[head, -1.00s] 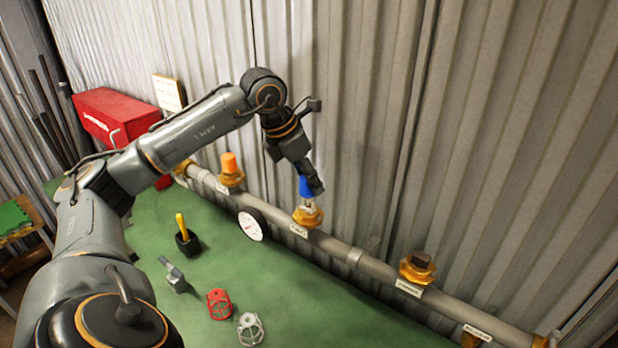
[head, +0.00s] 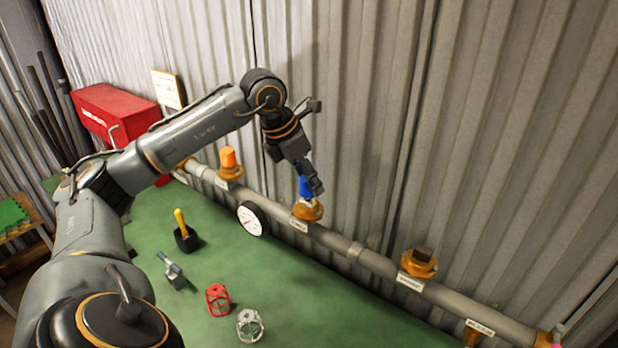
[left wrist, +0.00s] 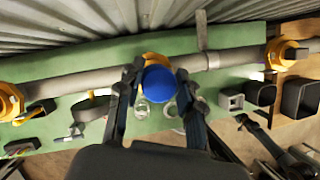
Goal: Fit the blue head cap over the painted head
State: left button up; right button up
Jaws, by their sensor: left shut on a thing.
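The blue head cap (head: 304,188) sits at a brass fitting (head: 308,211) on the grey pipe in the head view. Its lower edge is down close to the brass, and the painted head under it is hidden. My left gripper (head: 310,184) is shut on the cap from above. In the left wrist view the round blue top of the cap (left wrist: 159,83) lies between the two dark fingers (left wrist: 158,88), with some brass showing behind it.
The pipe (head: 345,245) runs along the corrugated wall, with an orange-capped fitting (head: 229,165) to the left and another brass fitting (head: 418,263) to the right. A white gauge (head: 252,219), red cage (head: 217,298) and white cage (head: 249,325) are near the green surface (head: 310,310).

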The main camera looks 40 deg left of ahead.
pick_arm(q)
jog(key=shift+f+b, duration=0.9)
jog(key=shift+f, duration=0.2)
jog(key=o, duration=0.8)
jog(key=shift+r, duration=0.15)
jog(key=v, duration=1.2)
